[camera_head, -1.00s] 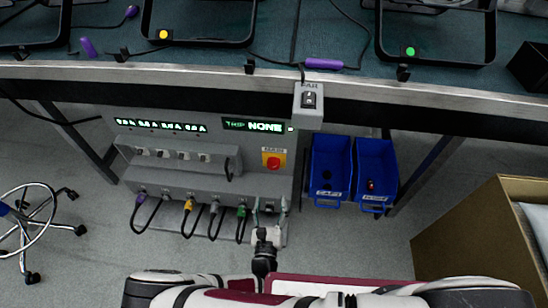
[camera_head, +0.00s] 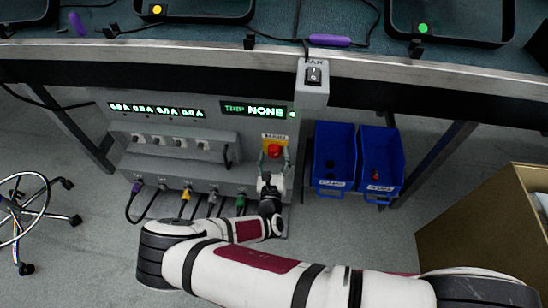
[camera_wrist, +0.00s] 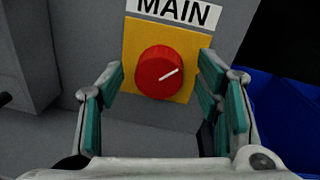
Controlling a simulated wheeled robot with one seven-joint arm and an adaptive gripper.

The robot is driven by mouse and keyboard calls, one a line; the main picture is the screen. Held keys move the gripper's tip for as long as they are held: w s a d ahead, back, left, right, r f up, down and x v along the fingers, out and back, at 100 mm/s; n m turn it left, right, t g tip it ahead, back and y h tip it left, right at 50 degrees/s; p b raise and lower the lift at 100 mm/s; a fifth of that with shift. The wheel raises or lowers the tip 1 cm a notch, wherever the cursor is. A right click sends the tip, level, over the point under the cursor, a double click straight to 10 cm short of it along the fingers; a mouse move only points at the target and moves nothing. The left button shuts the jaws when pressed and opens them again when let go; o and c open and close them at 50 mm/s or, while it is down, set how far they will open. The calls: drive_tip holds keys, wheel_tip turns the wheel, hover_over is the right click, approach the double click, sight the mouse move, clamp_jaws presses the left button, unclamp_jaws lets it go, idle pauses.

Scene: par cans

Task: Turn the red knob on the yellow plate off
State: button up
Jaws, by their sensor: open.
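The red knob (camera_wrist: 158,73) sits on the yellow plate (camera_wrist: 132,38) under a label reading MAIN. In the wrist view its white pointer line slants up to the right. In the head view the knob (camera_head: 274,151) is on the right part of the grey panel's front, with the yellow plate (camera_head: 274,138) around its top. My gripper (camera_wrist: 160,88) is open, with its teal-padded fingers on the left and right of the knob. A gap shows between each finger and the knob. In the head view my gripper (camera_head: 274,160) partly covers the plate's lower part.
The grey panel (camera_head: 170,172) has lit displays, a row of small switches and plugged cables below. Blue bins (camera_head: 333,160) hang close to its right. A switch box (camera_head: 313,80) is on the table edge above. A cardboard box (camera_head: 480,215) stands at the right.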

drive_tip(key=shift+w, duration=0.35)
drive_tip(key=c, duration=1.2)
